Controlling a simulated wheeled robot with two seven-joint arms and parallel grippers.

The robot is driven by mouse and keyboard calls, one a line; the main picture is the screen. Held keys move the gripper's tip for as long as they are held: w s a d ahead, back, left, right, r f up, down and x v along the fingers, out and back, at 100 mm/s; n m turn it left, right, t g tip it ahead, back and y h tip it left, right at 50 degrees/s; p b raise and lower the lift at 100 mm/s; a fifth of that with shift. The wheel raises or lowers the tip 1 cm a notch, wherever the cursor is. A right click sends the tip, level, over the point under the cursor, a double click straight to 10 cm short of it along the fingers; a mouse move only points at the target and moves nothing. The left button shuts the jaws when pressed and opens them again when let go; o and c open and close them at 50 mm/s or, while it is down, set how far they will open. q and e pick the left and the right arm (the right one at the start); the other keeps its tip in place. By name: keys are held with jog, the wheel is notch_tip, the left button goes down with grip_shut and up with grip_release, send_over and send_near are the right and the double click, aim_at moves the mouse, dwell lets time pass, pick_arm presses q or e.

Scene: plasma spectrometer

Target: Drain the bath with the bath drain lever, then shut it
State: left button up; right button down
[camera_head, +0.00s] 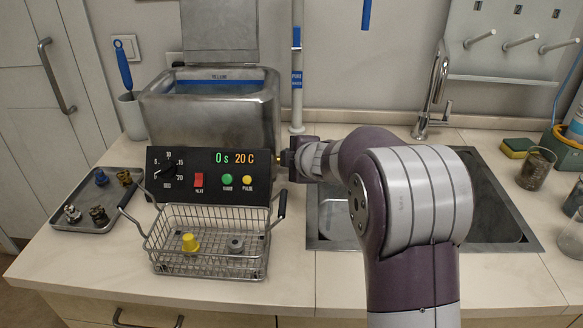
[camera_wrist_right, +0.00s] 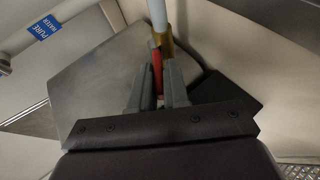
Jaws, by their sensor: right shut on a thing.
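The metal bath (camera_head: 265,105) stands at the back left of the counter with its lid (camera_head: 220,28) raised; I cannot tell its water level. My right gripper (camera_head: 285,158) is at the bath's right side, beside the control panel (camera_head: 207,176). In the right wrist view the gripper (camera_wrist_right: 158,82) is shut on the red bath drain lever (camera_wrist_right: 156,68), which shows between its fingers. The lever lies beside a brass fitting (camera_wrist_right: 165,46) with a pale tube on it. In the head view the gripper hides the lever. My left gripper is not in view.
A wire basket (camera_head: 207,250) holding a yellow piece and a grey piece stands before the panel. A tray (camera_head: 85,215) with several small parts lies at left. The sink (camera_head: 328,215) and tap (camera_head: 435,95) are at right, partly behind my right arm. A white pipe (camera_head: 297,100) rises behind.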

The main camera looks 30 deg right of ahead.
dwell(0.3)
jog(key=c, duration=1.2)
grip_release()
jog(key=shift+a, duration=0.15)
jog(key=shift+r, duration=0.1)
jog(key=shift+s+r, duration=0.2)
jog(key=shift+s, duration=0.05)
jog(key=p+v, duration=0.5)
jog(key=v, duration=0.6)
jog(key=shift+s+r, duration=0.15)
jog(key=shift+s, duration=0.25)
